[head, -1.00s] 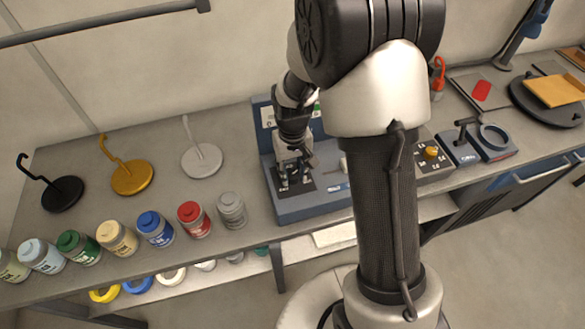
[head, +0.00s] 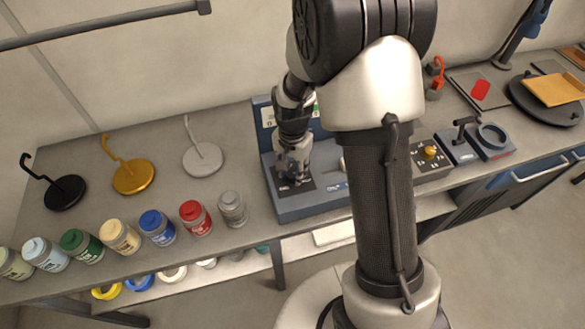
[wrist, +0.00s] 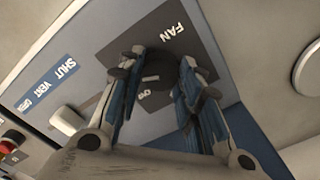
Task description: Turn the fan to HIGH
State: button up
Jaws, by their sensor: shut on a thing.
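The fan control is a dark knob (wrist: 158,68) on a black plate (wrist: 177,20) marked FAN in the wrist view. My gripper (wrist: 158,82) has one finger on each side of the knob and is shut on it. Part of an "ON"-like or "OFF"-like small label shows below the knob; I cannot read it surely, and no HIGH mark is visible. In the head view my gripper (head: 291,177) is down at the left end of the blue-grey control panel (head: 315,208), and it hides the knob.
A SHUT/VENT/OPEN label (wrist: 52,88) and a pale slider or handle (wrist: 68,121) lie beside the fan plate. Several lidded jars, including a grey one (head: 232,209), stand left of the panel.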

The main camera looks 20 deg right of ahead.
aim_at(292, 173)
jog(key=shift+m, duration=0.5)
jog(key=o, duration=1.1)
notch_tip(292, 173, up, 12)
dwell(0.6)
